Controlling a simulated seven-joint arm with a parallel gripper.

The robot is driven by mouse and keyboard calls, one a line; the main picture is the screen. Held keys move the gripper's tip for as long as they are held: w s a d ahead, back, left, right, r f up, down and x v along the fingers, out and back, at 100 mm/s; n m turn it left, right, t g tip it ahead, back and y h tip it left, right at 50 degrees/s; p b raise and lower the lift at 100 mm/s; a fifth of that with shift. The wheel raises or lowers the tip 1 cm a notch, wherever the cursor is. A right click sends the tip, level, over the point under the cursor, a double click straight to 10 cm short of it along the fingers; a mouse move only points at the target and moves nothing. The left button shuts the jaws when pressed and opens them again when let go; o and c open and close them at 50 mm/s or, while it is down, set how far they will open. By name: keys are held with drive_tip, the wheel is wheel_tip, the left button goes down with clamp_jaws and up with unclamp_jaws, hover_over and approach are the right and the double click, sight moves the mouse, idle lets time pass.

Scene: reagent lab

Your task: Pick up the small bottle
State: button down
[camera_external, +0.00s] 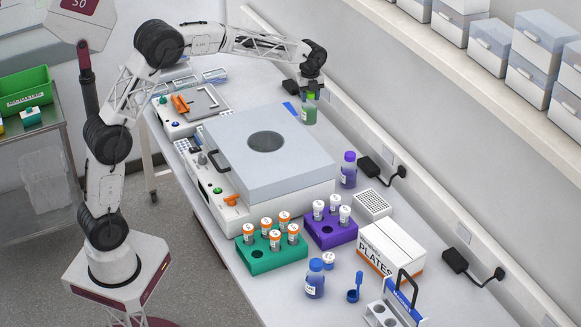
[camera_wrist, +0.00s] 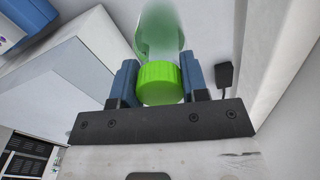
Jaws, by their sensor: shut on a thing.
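A small bottle with a bright green cap and green contents (camera_external: 309,114) is at the back of the bench, behind the large grey machine. My gripper (camera_external: 311,95) is above it, at its cap. In the wrist view the green cap (camera_wrist: 160,84) lies between the two blue fingers of my gripper (camera_wrist: 158,82), which are shut on it. The bottle's clear greenish body (camera_wrist: 162,30) extends beyond the cap. I cannot tell whether its base touches the bench.
The grey machine (camera_external: 285,160) stands close in front of the bottle. A purple bottle (camera_external: 348,170) and a black plug adapter (camera_external: 375,168) are to the right. Green (camera_external: 262,262) and purple (camera_external: 325,230) racks hold capped vials nearer the front. The wall runs close behind.

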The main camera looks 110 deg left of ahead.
drive_tip(key=shift+r, duration=0.65)
idle(0.5)
